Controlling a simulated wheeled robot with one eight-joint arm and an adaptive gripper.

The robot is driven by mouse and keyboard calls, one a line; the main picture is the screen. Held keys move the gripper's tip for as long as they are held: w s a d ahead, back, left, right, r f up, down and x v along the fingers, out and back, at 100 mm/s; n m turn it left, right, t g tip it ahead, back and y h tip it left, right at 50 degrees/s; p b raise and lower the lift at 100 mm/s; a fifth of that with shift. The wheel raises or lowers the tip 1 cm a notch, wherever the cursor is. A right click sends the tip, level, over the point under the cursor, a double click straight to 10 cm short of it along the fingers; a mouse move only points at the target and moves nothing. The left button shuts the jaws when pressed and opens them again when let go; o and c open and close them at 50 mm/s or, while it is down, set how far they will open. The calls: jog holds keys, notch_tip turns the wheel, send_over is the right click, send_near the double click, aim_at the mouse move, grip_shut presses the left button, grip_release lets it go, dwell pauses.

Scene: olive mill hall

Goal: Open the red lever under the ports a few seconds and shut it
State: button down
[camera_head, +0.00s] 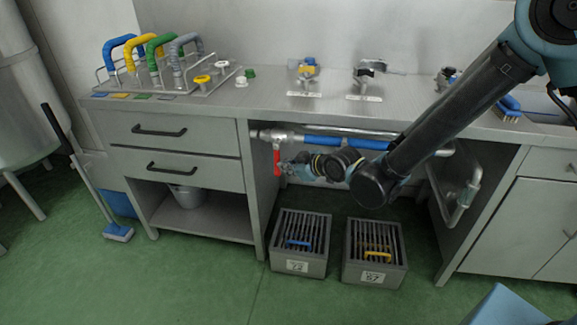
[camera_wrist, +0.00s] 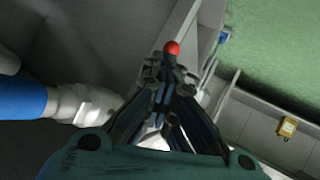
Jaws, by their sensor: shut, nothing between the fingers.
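The red lever (camera_head: 277,160) hangs straight down from a metal valve (camera_head: 281,136) on the pipe under the counter, across the pipe's line. In the wrist view its rounded red end (camera_wrist: 172,47) shows just beyond my fingertips. My gripper (camera_head: 287,168) is beside the lever's lower part, just right of it in the head view. My gripper (camera_wrist: 168,72) looks shut and empty in the wrist view. I cannot tell whether it touches the lever. Two port fittings (camera_head: 304,69) (camera_head: 366,73) stand on the counter above.
A blue-sleeved pipe (camera_head: 330,142) runs right from the valve, and shows at left in the wrist view (camera_wrist: 22,98). The drawer cabinet (camera_head: 247,170) stands close left of the lever. Two slatted crates (camera_head: 299,267) (camera_head: 373,275) stand on the floor below. Hoses on a rack (camera_head: 205,92) occupy the counter's left.

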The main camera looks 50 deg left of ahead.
jog(key=w+d, duration=0.3)
jog(key=d, duration=1)
jog(key=shift+w+d, duration=0.2)
jog(key=shift+d, duration=0.1)
